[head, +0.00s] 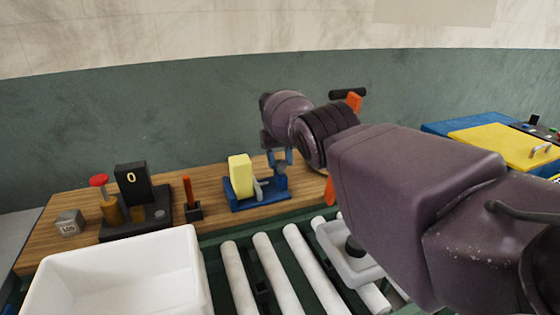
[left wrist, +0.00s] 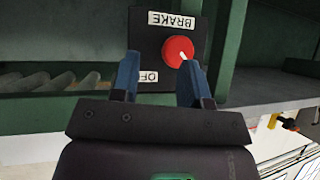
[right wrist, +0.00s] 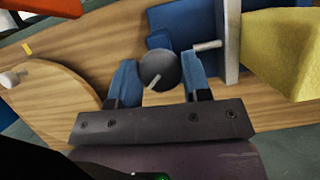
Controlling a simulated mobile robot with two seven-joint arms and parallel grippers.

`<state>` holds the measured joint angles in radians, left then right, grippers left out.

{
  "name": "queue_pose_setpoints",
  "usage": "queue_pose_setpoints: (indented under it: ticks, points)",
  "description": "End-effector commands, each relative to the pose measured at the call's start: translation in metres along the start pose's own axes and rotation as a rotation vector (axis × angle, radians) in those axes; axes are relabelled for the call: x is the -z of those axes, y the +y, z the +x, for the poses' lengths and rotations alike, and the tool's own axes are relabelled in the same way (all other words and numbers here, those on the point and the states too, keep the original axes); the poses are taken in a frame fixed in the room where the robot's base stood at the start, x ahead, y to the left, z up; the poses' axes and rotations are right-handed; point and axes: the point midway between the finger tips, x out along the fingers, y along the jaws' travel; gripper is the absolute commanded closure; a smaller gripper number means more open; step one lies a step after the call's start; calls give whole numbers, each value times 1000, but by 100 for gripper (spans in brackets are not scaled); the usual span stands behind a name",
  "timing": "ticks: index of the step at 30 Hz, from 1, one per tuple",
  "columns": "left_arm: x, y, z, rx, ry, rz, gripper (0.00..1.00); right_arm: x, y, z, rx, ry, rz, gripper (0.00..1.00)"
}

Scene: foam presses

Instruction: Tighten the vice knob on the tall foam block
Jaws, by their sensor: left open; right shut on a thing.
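The tall yellow foam block (head: 239,168) stands upright in the blue vice (head: 262,200) on the wooden bench. In the head view my right gripper (head: 279,160) is at the vice's right end. My left gripper (left wrist: 158,78) is open and empty, seen only in the left wrist view.
A box marked BRAKE with a red button (left wrist: 178,52) is before my left gripper. A white bin (head: 110,275) and rollers (head: 275,270) lie in front of the bench.

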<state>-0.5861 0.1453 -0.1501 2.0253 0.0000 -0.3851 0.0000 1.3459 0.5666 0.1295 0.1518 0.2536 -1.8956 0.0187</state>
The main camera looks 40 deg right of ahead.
Motion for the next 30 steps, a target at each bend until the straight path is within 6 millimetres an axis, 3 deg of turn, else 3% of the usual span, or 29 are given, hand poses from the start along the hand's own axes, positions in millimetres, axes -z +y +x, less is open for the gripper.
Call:
queue_pose_setpoints:
  ticks: [26,27,30]
  points:
    - [1,0,1,0,2,0,58,0,0,-1,19,2,47,80]
    - [1,0,1,0,2,0,58,0,0,-1,19,2,47,50]
    - [1,0,1,0,2,0,58,0,0,-1,19,2,47,35]
